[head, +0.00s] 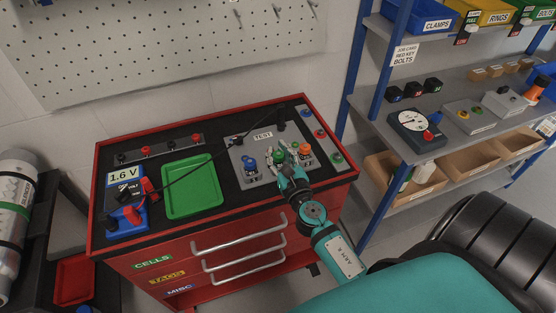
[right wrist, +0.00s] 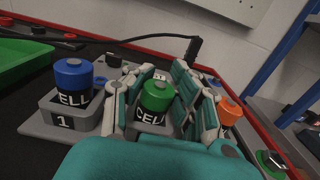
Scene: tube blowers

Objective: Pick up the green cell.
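The green cell (right wrist: 156,97) stands upright in the right wrist view, with a black label reading CELL. My right gripper (head: 283,152) is over the middle of the test panel in the head view, and its fingers largely hide the green cell there. In the right wrist view the gripper (right wrist: 158,88) has its fingers on both sides of the green cell. The fingers are spread, with a gap visible at the cell's left. My left gripper is not in view.
A blue cell (right wrist: 74,85) stands in a grey holder marked 1, close to the left finger. An orange cell (right wrist: 229,112) stands close to the right finger. A green tray (head: 192,187) and a 1.6 V meter (head: 124,200) are to the left on the red cart.

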